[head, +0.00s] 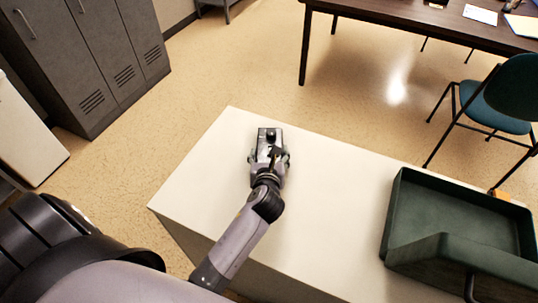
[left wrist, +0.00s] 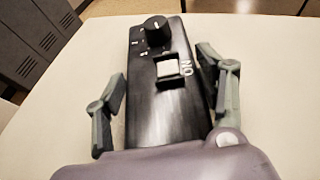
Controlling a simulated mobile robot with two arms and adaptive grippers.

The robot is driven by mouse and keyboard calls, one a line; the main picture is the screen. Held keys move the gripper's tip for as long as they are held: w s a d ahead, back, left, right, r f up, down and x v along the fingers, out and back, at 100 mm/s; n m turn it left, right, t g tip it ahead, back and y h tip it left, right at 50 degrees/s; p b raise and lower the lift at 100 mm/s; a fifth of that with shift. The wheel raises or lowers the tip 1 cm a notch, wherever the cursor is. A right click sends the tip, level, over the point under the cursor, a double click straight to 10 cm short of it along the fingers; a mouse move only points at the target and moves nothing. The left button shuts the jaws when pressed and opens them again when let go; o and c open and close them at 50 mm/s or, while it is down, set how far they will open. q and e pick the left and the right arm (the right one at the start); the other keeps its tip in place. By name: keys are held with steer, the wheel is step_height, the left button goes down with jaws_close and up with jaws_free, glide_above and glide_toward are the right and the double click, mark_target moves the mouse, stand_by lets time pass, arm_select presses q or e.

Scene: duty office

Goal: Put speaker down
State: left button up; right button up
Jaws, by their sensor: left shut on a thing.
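The speaker (left wrist: 161,98) is a dark box with a round knob and a light switch marked ON. In the left wrist view it lies between the two fingers of my left gripper (left wrist: 160,110). In the head view the speaker (head: 269,136) is over the far left part of the white table (head: 325,185), at the end of my left arm. My left gripper (head: 268,158) is shut on the speaker. I cannot tell whether the speaker's underside touches the table top. My right gripper is not in view.
A dark green tray (head: 397,215) stands on the right of the white table. The table top between speaker and tray is clear. Grey lockers (head: 90,55) stand at the upper left. A brown desk (head: 400,14) and a teal chair (head: 505,98) are beyond the table.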

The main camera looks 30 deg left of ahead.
arm_select(q)
steer(key=shift+r, duration=0.1)
steer(key=o, duration=1.7)
steer(key=v, duration=1.2)
steer(key=shift+s+p, duration=0.1)
steer(key=shift+p, duration=0.2)
